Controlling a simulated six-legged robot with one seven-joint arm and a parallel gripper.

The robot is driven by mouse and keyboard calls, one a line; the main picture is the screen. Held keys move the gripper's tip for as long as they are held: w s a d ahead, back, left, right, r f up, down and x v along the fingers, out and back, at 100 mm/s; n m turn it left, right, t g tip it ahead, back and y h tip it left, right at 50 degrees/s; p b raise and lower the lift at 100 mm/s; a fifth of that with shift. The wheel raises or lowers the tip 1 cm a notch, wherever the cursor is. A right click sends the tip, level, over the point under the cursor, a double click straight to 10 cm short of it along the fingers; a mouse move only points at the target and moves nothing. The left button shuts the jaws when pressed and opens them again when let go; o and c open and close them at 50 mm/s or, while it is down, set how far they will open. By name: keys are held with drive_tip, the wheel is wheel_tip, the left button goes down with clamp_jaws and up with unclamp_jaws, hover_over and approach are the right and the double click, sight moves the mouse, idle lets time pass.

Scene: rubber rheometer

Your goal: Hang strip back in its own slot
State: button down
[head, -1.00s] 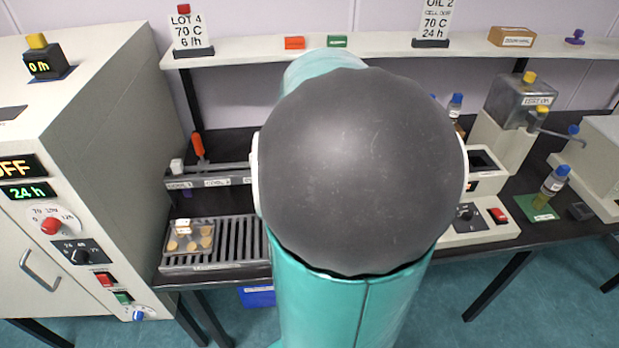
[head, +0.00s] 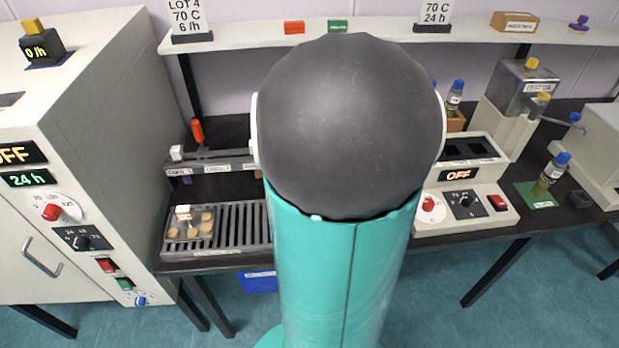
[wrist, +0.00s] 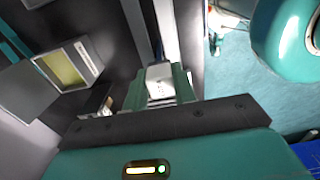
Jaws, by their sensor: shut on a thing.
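In the wrist view my gripper (wrist: 160,90) has its two teal fingers closed on a white block (wrist: 158,72), which looks like the strip's top piece. The strip's lower part is hidden, and I cannot tell whether it sits in a slot. In the head view my own arm covers the middle, so my gripper and the held piece are hidden there. A grey rail with slot labels (head: 228,166) shows left of my arm.
A slatted rack (head: 240,233) holds a small tray with several tan discs (head: 188,235). The oven (head: 90,120) stands at left, its display reading OFF. A bath unit (head: 465,205), also reading OFF, stands right of my arm. A shelf (head: 380,30) runs behind.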

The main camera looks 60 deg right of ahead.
drive_tip(key=shift+f, duration=1.2)
drive_tip(key=c, duration=1.1)
unclamp_jaws()
drive_tip(key=shift+o, duration=0.2)
drive_tip(key=shift+r, duration=0.1)
drive_tip(key=shift+r, duration=3)
drive_tip(key=w+a+r+m+t, duration=0.1)
drive_tip(key=w+a+r, duration=0.2)
drive_tip(key=a, duration=0.4)
drive_tip(key=w+a+r+m+t, duration=0.1)
drive_tip(key=w+a+r+m, duration=0.1)
drive_tip(key=a, duration=0.4)
drive_tip(key=s+a+r+m+t, duration=0.1)
drive_tip(key=a+r+m, duration=0.1)
drive_tip(key=a, duration=0.6)
drive_tip(key=s+a+r+m+t, duration=0.1)
drive_tip(key=a+r+m+t, duration=0.1)
drive_tip(key=a, duration=0.7)
drive_tip(key=shift+s+a+m+t, duration=0.2)
drive_tip(key=shift+a+m+t, duration=0.1)
drive_tip(key=shift+m, duration=0.3)
